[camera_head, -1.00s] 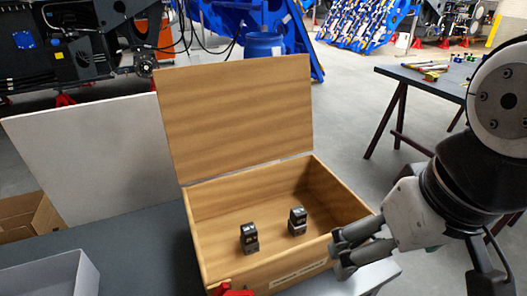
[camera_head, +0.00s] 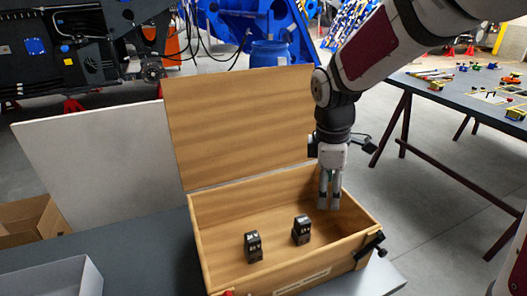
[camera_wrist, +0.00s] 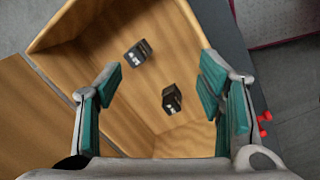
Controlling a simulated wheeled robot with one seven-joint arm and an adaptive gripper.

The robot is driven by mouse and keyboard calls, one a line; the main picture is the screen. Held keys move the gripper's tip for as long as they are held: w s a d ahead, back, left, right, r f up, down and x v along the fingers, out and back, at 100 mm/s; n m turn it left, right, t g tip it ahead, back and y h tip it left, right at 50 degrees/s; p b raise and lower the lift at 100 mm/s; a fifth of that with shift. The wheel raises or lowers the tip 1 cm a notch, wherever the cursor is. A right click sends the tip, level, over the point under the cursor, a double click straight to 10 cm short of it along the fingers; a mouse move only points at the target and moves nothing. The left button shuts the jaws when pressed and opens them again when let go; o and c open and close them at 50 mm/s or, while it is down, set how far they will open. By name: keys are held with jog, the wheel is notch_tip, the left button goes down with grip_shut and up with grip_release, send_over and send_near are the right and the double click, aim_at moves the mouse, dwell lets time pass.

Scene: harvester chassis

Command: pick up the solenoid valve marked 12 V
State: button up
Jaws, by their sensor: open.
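Two small dark solenoid valves stand upright on the floor of an open wooden box. In the head view one valve (camera_head: 253,246) is left of the middle and the other valve (camera_head: 301,230) is farther right. Both also show in the wrist view, one higher up (camera_wrist: 138,53) and one lower (camera_wrist: 172,98). Both carry pale markings, too small to read surely, so I cannot tell which is marked 12 V. My gripper (camera_head: 329,207) points down over the right part of the box, right of the right valve. Its teal-padded fingers (camera_wrist: 161,80) are open, with nothing between them.
The wooden box (camera_head: 221,281) has raised walls, its lid (camera_head: 240,125) standing open behind. A dark latch (camera_head: 372,246) sticks out at its front right. A grey bin (camera_head: 60,278) is at lower left. The box floor around the valves is clear.

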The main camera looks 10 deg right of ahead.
aim_at(301, 232)
jog(key=w+f+n, duration=0.2)
jog(key=w+f, duration=0.1)
jog(key=f, duration=0.1)
jog(key=w+a+f+n, duration=0.1)
jog(key=w+f+n, duration=0.1)
jog(key=f, duration=0.2)
jog(key=w+f+n+y, duration=0.1)
jog(key=w+f+n, duration=0.1)
jog(key=w+f, duration=0.1)
jog(key=shift+w+a+f+n+g, duration=0.15)
jog(key=shift+w+f+n+g, duration=0.2)
jog(key=shift+f, duration=0.6)
notch_tip(301, 232, down, 14)
jog(key=shift+w+a+r+b, duration=0.1)
jog(key=shift+r+b, duration=0.15)
jog(key=shift+b, duration=0.05)
grip_shut()
